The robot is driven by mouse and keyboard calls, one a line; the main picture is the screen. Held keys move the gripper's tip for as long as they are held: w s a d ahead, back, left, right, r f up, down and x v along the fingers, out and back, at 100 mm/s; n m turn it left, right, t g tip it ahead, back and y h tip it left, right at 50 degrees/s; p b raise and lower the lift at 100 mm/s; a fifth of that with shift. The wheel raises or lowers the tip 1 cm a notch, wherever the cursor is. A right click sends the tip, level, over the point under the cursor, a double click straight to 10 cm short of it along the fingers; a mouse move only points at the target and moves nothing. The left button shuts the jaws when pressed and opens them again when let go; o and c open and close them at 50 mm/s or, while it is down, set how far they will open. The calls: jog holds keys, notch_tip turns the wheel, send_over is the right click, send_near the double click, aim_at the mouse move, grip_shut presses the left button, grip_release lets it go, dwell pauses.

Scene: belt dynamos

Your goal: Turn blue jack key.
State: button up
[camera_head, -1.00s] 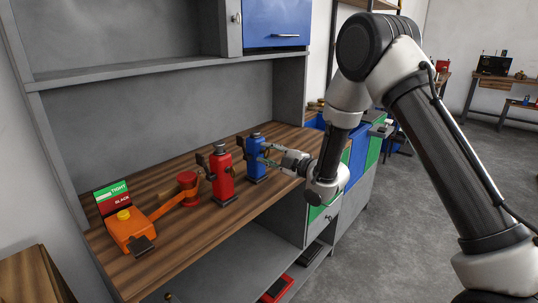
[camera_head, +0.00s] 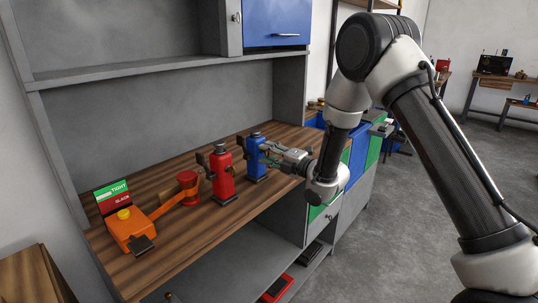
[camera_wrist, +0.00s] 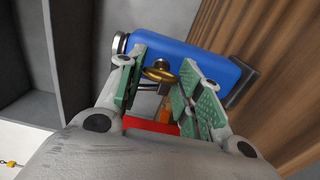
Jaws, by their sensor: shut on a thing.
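The blue jack (camera_head: 256,158) stands upright on the wooden bench top, behind the red jack from the left. In the wrist view the blue jack (camera_wrist: 190,60) lies across the top of the picture. Its brass key (camera_wrist: 159,74) sticks out of its side, between the green-padded fingers. My gripper (camera_head: 271,155) reaches the blue jack from the right, and in the wrist view my gripper (camera_wrist: 164,68) is shut on the key. The finger pads partly hide the key's sides.
The red jack (camera_head: 222,177) stands close to the left. An orange belt tool (camera_head: 132,228) with a TIGHT/SLACK sign (camera_head: 112,196) and a red drum (camera_head: 188,187) are further left. A grey shelf (camera_head: 150,73) hangs above the bench.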

jog(key=o, duration=1)
jog(key=v, duration=1.2)
jog(key=shift+s, duration=0.1)
